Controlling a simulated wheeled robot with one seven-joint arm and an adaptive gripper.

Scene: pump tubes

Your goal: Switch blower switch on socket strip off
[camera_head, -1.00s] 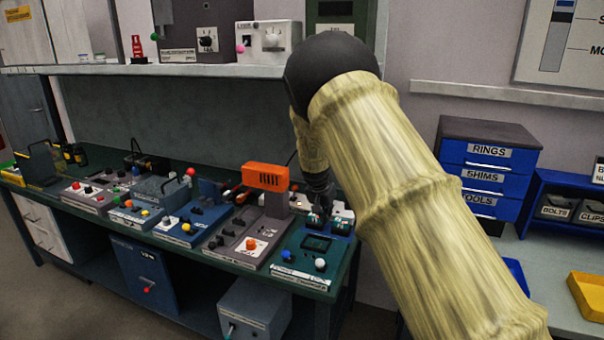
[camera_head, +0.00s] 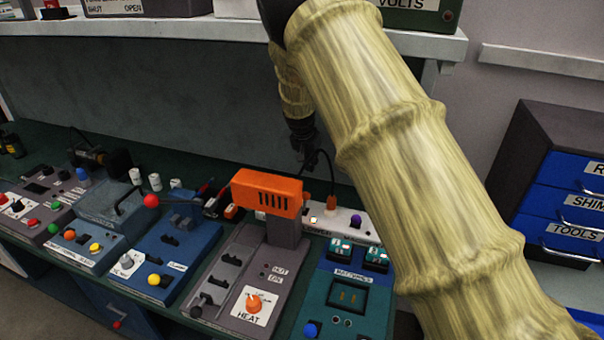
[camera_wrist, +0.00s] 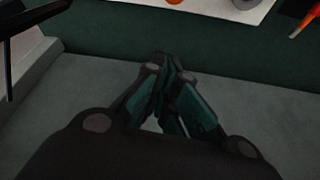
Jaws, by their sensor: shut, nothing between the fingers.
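The socket strip (camera_head: 342,217) is a white bar at the back of the bench, behind the orange-topped unit. The label below the lit switch is partly hidden, so I cannot tell which switch is the blower's. My gripper (camera_head: 305,162) is shut and empty, in the air above the strip, apart from it. In the wrist view the shut fingertips (camera_wrist: 165,62) are clear of the strip, whose edge (camera_wrist: 205,4) shows at the top.
The orange-topped HEAT unit (camera_head: 267,191) stands just in front and left of the strip. A teal panel (camera_head: 350,290) with switches stands in front. A shelf edge (camera_head: 200,28) runs above. Blue drawers (camera_head: 575,205) stand at the right. Other control boxes fill the bench leftward.

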